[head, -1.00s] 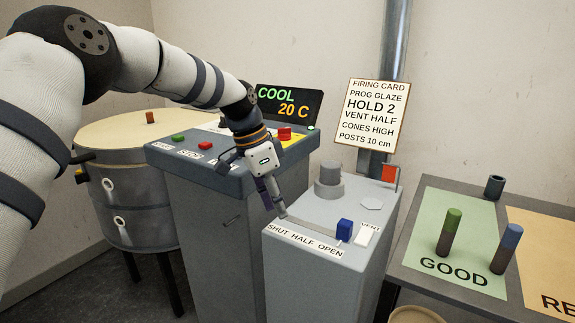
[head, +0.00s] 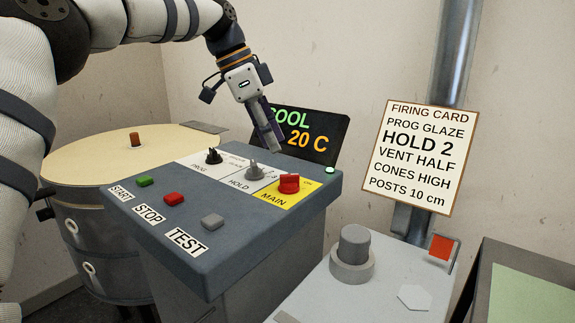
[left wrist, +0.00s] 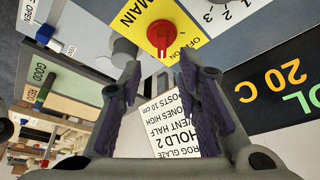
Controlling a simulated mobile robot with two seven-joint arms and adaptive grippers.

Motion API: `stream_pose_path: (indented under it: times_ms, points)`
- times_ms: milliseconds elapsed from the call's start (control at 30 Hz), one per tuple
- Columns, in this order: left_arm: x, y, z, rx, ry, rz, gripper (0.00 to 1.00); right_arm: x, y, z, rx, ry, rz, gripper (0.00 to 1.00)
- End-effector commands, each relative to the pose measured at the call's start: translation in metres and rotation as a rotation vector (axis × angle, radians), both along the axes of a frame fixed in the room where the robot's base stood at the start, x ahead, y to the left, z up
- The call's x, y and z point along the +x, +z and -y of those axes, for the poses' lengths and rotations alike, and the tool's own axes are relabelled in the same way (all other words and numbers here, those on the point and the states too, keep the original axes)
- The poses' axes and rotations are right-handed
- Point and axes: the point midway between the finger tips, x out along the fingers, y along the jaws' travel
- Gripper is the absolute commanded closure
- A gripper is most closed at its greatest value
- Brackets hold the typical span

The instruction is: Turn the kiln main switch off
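The kiln main switch is a red knob (head: 289,184) on the yellow MAIN plate (head: 270,196), at the right end of the grey console's top. It also shows in the left wrist view, as a red knob (left wrist: 163,36) with OFF and ON lettering beside it. I cannot tell for certain which mark it points to. My left gripper (head: 274,141) hangs above the console's back edge, close to the knob and apart from it. In the left wrist view the fingers (left wrist: 161,75) are spread with nothing between them. My right gripper is not in view.
The HOLD knob (head: 254,171) and PROG knob (head: 213,156) stand left of the main switch. Green, red and grey buttons line the front. The display (head: 305,135), reading COOL 20 C, stands behind. A firing card (head: 420,158) and vent box (head: 375,290) are at right.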

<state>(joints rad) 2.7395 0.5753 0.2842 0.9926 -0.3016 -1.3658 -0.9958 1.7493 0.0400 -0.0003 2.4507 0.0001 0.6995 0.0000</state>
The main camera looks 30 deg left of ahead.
Motion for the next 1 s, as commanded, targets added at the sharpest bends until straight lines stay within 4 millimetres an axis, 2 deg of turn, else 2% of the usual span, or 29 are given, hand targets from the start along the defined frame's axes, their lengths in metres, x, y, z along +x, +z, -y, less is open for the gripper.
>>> stream_pose_path:
  times_ms: [100, 200, 333, 667, 800, 1000]
  points:
    - [0.007, -0.029, 0.009, 0.0, -0.002, -0.004, 0.69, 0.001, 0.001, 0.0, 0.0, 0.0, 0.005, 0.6]
    - [0.013, -0.05, 0.016, 0.0, -0.001, -0.003, 0.69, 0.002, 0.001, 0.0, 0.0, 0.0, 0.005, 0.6]
    - [0.018, -0.067, 0.021, 0.0, -0.001, -0.002, 0.69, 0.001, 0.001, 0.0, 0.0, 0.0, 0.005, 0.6]
    - [0.02, -0.073, 0.023, 0.001, 0.0, 0.001, 0.69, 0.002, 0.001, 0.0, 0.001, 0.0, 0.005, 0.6]
    - [0.02, -0.073, 0.023, 0.001, 0.0, -0.001, 0.99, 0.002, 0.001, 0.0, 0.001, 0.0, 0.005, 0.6]
    - [0.019, -0.074, 0.023, 0.0, -0.001, -0.003, 1.0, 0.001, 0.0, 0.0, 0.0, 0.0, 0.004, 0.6]
